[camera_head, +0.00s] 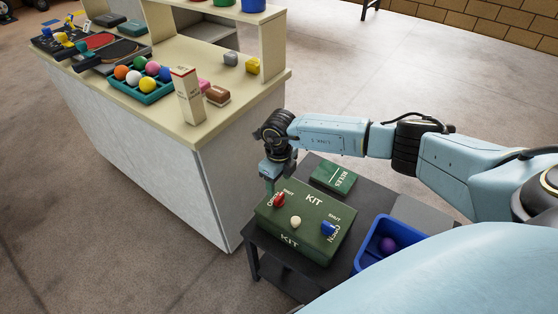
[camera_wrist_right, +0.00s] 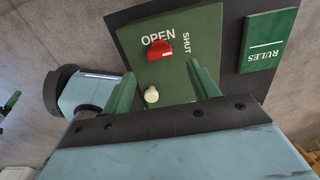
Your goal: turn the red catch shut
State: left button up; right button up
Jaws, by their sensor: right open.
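The dark green kit box (camera_head: 262,213) lies on a low dark table. Its red catch (camera_head: 279,200) sits on the lid between the words OPEN and SHUT. In the right wrist view, the red catch (camera_wrist_right: 160,49) lies just below OPEN, with SHUT to its right; its exact setting is hard to tell. My right gripper (camera_head: 270,172) is above the box's far left corner. In the right wrist view, the right gripper (camera_wrist_right: 163,88) is open, its green fingers apart and empty; the red catch shows beyond the fingertips. My left gripper is not in view.
The lid also bears a cream knob (camera_head: 295,222) and a blue catch (camera_head: 328,228). A green rules book (camera_head: 333,178) lies behind the box. A blue bin (camera_head: 365,259) with a purple ball stands right. A counter (camera_head: 222,118) with balls and a carton stands left.

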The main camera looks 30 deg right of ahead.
aim_at(279, 196)
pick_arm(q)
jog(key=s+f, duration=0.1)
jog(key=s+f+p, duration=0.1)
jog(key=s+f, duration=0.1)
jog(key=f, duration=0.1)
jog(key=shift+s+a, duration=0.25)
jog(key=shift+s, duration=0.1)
pick_arm(e)
notch_tip(279, 196, up, 7)
